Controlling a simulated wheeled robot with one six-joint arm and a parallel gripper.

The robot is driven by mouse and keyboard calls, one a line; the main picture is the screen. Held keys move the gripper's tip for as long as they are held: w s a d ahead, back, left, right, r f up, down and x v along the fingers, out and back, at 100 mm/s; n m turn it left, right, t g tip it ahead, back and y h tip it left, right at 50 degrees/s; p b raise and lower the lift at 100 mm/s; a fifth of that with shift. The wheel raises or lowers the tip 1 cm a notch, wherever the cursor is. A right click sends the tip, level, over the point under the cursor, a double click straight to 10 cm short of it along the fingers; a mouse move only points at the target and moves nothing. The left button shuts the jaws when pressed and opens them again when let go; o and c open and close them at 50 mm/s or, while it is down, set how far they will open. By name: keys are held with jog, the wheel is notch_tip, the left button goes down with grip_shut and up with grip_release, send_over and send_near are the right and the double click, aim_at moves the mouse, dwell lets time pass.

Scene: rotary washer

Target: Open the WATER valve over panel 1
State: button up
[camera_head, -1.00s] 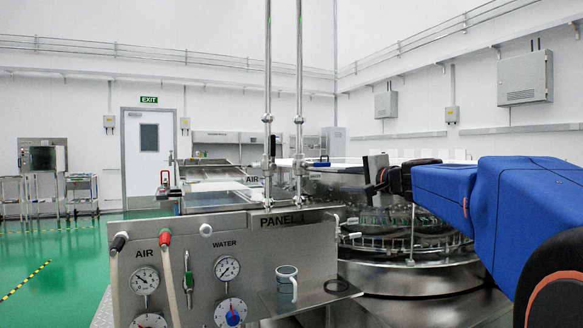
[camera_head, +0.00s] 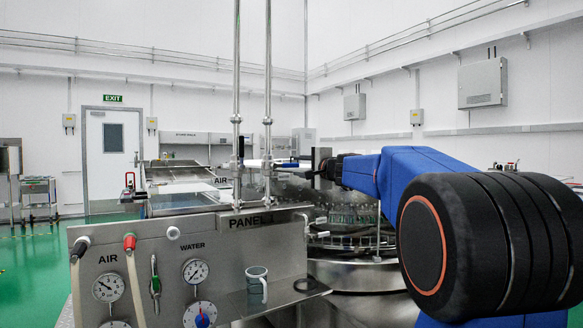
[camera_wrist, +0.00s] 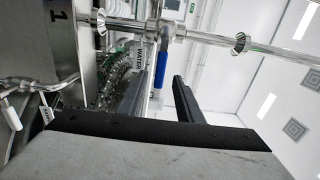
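My gripper (camera_head: 321,166) is to the right of the pipes in the head view. In the wrist view my gripper (camera_wrist: 170,76) has its two dark fingers apart with nothing between them. The blue lever appears just ahead of the left finger's tip; the distance is unclear.
The AIR pipe (camera_head: 236,80) stands left of the water pipe. The round washer (camera_head: 350,240) lies behind and right. Open green floor (camera_head: 35,270) is at the left.

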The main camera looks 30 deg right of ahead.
aim_at(292, 165)
jog(key=shift+w+a, duration=0.1)
jog(key=shift+w, duration=2.9)
grip_shut()
